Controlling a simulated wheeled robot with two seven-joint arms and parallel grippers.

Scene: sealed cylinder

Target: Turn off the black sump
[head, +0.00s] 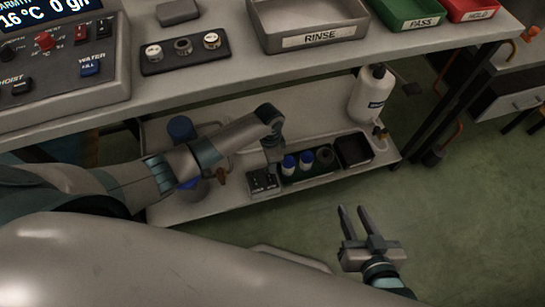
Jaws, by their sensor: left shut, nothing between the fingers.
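My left gripper (270,164) reaches under the bench, pointing down and shut with nothing in it. Its tips are right above or at a small dark switch box (263,182) on the lower shelf; whether they touch is unclear. The box has small switches on top, partly hidden by the gripper. Their labels and positions are too small to read, so I cannot tell which one is the black sump switch. My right gripper (356,222) is open and empty over the green floor, to the right of and in front of the shelf.
A dark rack (308,174) with blue-capped bottles stands right of the switch box, then an empty black bin (353,151). A white bottle (371,95) stands behind. Above, the bench carries a control panel (58,65) and a RINSE tray (308,25).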

